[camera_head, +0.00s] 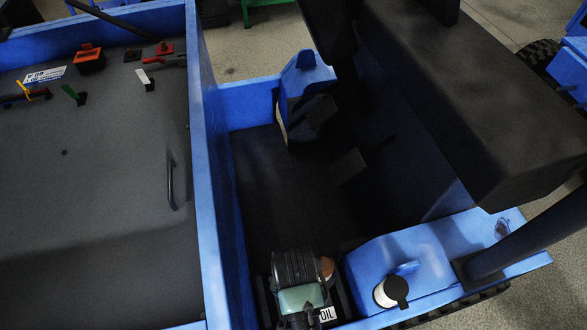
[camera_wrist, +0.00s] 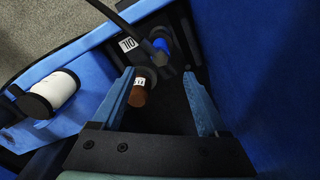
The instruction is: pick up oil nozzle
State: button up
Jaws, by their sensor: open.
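The oil nozzle appears to be the brown cylinder with a small white label (camera_wrist: 138,93) in the wrist view, with a dark grey round part behind it. In the head view its brown end (camera_head: 327,267) shows just right of my wrist. My gripper (camera_wrist: 158,76) is open, with its two blue fingers spread. The brown cylinder shows between the fingers, close to the left one; I cannot tell whether they touch. In the head view my wrist hides the fingers and most of the nozzle. A white OIL label (camera_wrist: 127,44) is on the dark panel beside it.
A blue wall (camera_head: 207,190) borders the left side. A dark bar (camera_wrist: 125,28) crosses near the nozzle. The dark floor (camera_head: 270,190) beyond is open.

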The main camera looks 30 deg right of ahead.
notch_tip(320, 180, down, 12)
jog(key=shift+s+a+f+b, duration=0.1)
jog(key=shift+a+f+b, duration=0.1)
jog(key=shift+b, duration=0.95)
grip_shut()
dwell(0.8)
